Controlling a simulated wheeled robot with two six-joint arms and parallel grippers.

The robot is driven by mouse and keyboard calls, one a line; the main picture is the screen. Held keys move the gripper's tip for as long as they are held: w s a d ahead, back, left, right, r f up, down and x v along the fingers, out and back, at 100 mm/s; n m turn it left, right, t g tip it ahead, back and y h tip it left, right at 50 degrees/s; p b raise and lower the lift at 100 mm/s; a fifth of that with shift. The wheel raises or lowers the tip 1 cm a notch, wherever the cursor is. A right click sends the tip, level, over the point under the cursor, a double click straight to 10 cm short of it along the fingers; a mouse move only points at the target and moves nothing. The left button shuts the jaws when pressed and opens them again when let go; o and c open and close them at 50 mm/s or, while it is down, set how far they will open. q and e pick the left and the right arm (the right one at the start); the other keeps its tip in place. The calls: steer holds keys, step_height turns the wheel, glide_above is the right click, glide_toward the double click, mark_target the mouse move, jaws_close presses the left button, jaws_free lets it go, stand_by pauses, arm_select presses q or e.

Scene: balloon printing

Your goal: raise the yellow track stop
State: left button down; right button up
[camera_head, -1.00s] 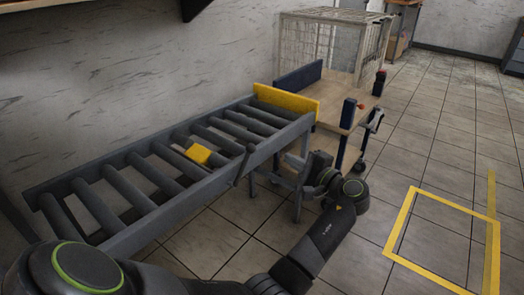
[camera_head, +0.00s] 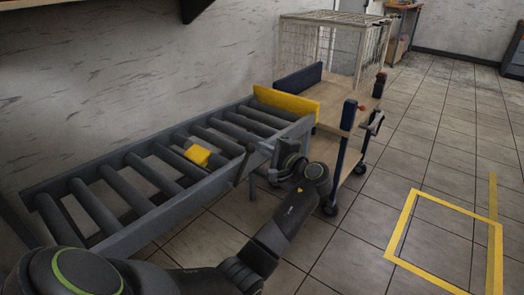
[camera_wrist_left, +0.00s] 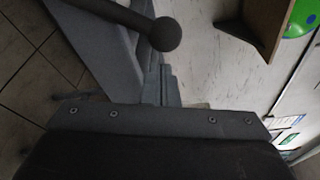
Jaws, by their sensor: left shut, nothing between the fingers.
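The yellow track stop (camera_head: 286,103) is an upright yellow plate across the far end of the grey roller track. A dark lever (camera_head: 243,163) hangs at the track's near side; its round knob shows large in the left wrist view (camera_wrist_left: 165,34). My left gripper (camera_head: 264,147) is beside the track's near rail, just right of the lever. In the left wrist view its fingers (camera_wrist_left: 167,92) are shut and empty, with the knob above them in the picture. I cannot tell whether they touch the lever. My right gripper is not in view.
Open floor with a yellow marked square (camera_head: 404,220) lies to the right.

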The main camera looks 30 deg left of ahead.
arm_select(q)
steer(key=shift+s+r, duration=0.25)
steer(key=shift+s, duration=0.55)
